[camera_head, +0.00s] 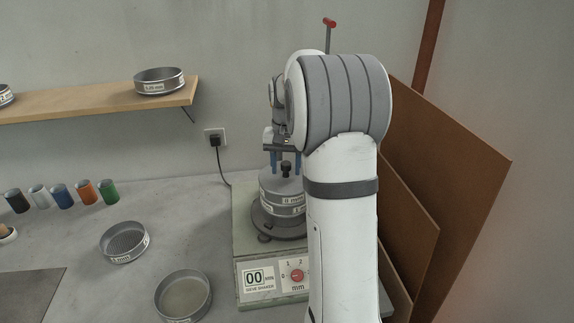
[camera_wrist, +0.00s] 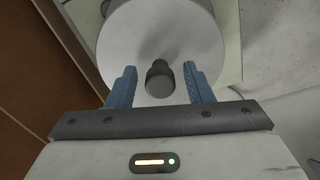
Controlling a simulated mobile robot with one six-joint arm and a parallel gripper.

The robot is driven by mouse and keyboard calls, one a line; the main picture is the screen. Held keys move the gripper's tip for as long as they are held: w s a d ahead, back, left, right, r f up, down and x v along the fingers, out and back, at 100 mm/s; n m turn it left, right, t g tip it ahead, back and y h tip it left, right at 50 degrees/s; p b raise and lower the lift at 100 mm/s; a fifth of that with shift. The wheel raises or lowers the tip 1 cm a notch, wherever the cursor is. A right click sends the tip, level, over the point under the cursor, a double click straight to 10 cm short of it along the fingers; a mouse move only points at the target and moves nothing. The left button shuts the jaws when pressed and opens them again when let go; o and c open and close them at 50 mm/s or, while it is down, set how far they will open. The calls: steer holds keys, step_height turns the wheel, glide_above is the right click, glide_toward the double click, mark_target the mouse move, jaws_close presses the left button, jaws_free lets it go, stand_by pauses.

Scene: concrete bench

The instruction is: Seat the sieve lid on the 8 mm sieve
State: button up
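The sieve lid (camera_head: 272,182) is a light grey disc with a dark knob and rests on top of the 8 mm sieve (camera_head: 292,200). I see no clear gap between them, but part of the rim is hidden by my arm. In the wrist view the lid (camera_wrist: 125,42) fills the upper middle, with its knob (camera_wrist: 160,79) between my fingers. My gripper (camera_head: 286,160) is open above the lid; it also shows in the wrist view (camera_wrist: 160,84). Gaps show on both sides of the knob, so the blue fingers do not grip it.
The stack stands on a sieve shaker (camera_head: 246,240) with a red dial. Two loose sieves (camera_head: 124,242) (camera_head: 183,296) lie on the bench to the left. Several coloured cups (camera_head: 62,196) stand further left. A shelf (camera_head: 100,101) holds another sieve. Brown boards (camera_head: 445,170) lean at right.

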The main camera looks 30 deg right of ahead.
mark_target(285, 164)
steer(key=shift+o, duration=0.4)
steer(key=shift+r+b, duration=0.3)
steer(key=shift+r, duration=3.6)
steer(key=shift+s+a, duration=0.15)
steer(key=s+a+n+t, duration=0.2)
steer(key=s+a+n, duration=0.1)
steer(key=s+a, duration=0.8)
steer(key=s+a+f+n, duration=0.1)
steer(key=s+a+f, duration=0.1)
steer(key=s, duration=0.5)
steer(key=s+a+f+n+t, duration=0.1)
steer(key=s+f, duration=0.3)
steer(key=s, duration=0.4)
steer(key=shift+a+f+n, duration=0.2)
steer(key=shift+a+n, duration=0.4)
steer(key=shift+a, duration=0.1)
